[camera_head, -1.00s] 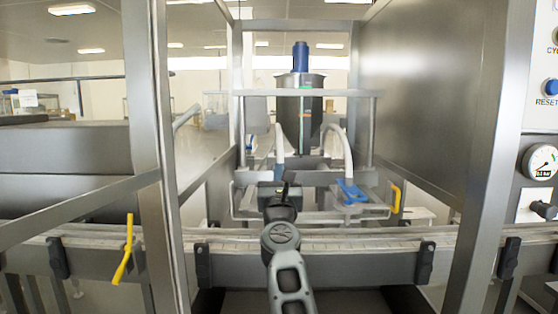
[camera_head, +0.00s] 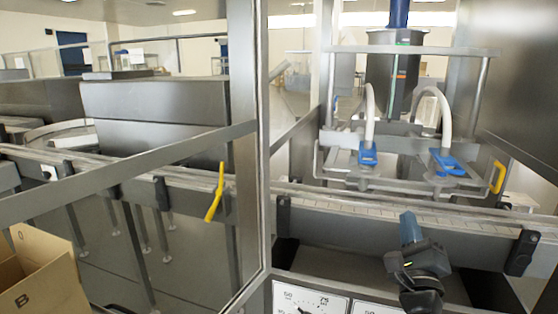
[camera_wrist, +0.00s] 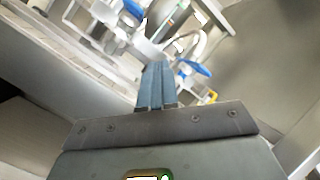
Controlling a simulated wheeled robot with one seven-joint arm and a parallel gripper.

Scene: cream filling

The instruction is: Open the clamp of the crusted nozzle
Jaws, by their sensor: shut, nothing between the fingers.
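Two filling nozzles with blue clamps hang below the hopper in the head view. The left clamp (camera_head: 368,154) and the right clamp (camera_head: 447,162) each sit at the foot of a pale curved hose. I cannot tell at this size which nozzle is crusted, or whether the clamps are open. My gripper (camera_head: 409,226) is in front of the conveyor, below and apart from both clamps. Its blue fingers (camera_wrist: 154,78) are together and empty in the wrist view. Beyond them, a blue clamp (camera_wrist: 194,67) shows to the right and another (camera_wrist: 133,9) at the top.
The conveyor rail (camera_head: 330,213) runs between my gripper and the nozzles. A metal frame post (camera_head: 247,150) stands to the left. Yellow handles are on the left (camera_head: 215,194) and right (camera_head: 498,178). A cardboard box (camera_head: 35,270) is at lower left, and a gauge panel (camera_head: 310,296) at the bottom.

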